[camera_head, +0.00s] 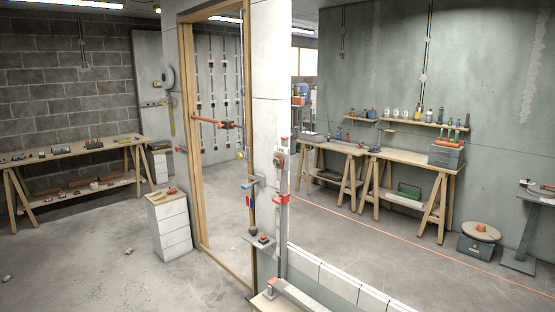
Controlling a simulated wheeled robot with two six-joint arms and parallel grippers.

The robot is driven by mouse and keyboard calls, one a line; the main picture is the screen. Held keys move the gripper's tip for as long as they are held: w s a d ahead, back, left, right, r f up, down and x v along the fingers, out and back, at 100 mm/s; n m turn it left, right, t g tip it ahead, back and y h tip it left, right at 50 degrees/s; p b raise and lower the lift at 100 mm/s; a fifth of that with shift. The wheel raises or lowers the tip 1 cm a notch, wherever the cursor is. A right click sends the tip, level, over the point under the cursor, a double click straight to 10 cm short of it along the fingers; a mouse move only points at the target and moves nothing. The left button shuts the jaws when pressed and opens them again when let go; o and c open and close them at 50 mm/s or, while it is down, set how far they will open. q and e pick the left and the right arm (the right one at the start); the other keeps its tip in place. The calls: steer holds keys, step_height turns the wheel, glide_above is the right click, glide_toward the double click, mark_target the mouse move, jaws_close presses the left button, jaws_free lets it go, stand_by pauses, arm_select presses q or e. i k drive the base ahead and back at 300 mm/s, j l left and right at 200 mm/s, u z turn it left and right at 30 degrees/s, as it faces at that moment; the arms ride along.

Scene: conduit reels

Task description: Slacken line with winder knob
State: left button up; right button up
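A round grey fitting with a red centre (280,161) sits high on an upright grey post (284,225) at the end of the partition wall. It may be the winder knob, but it is too small to be sure. A red clamp-like part (281,198) sits lower on the same post. A thin orange-red line (420,246) runs straight across the right-hand floor; whether it is a string or a floor mark, I cannot tell. A tan reel with an orange hub (481,231) rests on a dark box at the right. Neither of my grippers is in view.
A wooden door frame (187,120) and a low white block wall (340,281) divide the space. A white drawer cabinet (169,225) stands left of the doorway. Workbenches (71,149) line the back. The left floor is mostly clear, with a few small loose pieces.

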mark_target(279, 161)
steer(key=i+j+z, duration=0.15)
steer(key=i+j, duration=0.4)
steer(key=i, duration=0.2)
steer(key=i+j+z, duration=0.15)
steer(key=i+j, duration=0.45)
steer(key=i, duration=0.1)
